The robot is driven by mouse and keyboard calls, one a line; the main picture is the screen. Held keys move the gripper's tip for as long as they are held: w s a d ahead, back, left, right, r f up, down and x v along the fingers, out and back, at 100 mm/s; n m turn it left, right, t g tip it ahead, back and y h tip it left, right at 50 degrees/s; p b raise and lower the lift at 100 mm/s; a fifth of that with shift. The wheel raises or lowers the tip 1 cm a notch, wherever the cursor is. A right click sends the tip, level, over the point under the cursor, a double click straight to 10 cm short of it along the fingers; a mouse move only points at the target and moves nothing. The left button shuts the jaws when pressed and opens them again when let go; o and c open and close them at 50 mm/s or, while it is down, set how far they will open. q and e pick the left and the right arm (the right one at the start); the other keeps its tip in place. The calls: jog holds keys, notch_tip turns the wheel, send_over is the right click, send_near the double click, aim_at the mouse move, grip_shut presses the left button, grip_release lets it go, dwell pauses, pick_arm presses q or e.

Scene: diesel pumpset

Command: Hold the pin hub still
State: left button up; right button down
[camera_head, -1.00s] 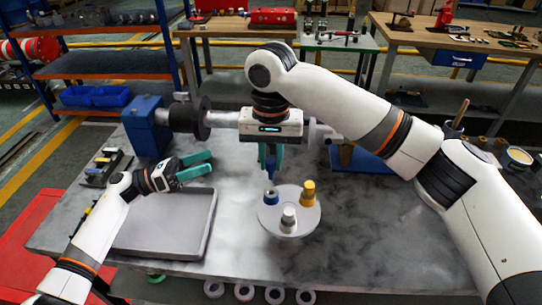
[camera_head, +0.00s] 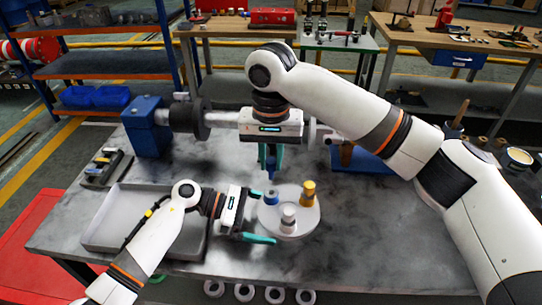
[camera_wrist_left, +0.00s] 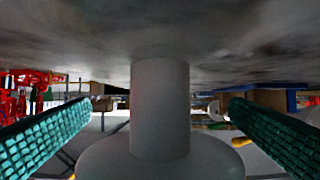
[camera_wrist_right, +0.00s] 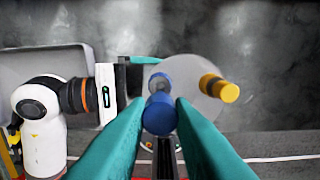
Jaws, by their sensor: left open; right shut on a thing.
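The pin hub (camera_head: 307,222) is a pale round disc on the grey table, carrying a blue-topped pin (camera_head: 270,198), a yellow pin (camera_head: 308,190) and a grey pin (camera_head: 288,218). In the left wrist view its thick grey stem (camera_wrist_left: 160,105) stands between my left fingers, with the disc (camera_wrist_left: 160,165) at the bottom. My left gripper (camera_head: 266,215) is open around the stem, with a visible gap on each side. My right gripper (camera_head: 270,172) points down above the blue-topped pin. It is shut on a blue cylinder (camera_wrist_right: 160,115), seen end-on in the right wrist view.
A shallow grey tray (camera_head: 110,218) lies left of my left gripper, below my forearm. A blue block with a horizontal shaft (camera_head: 150,130) runs behind my right gripper. The table right of the hub is clear. Several rings (camera_head: 243,293) show beyond the front edge.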

pick_arm(q)
jog(key=shift+x, duration=2.25)
jog(key=c, duration=0.7)
jog(key=shift+c, duration=0.5)
grip_shut()
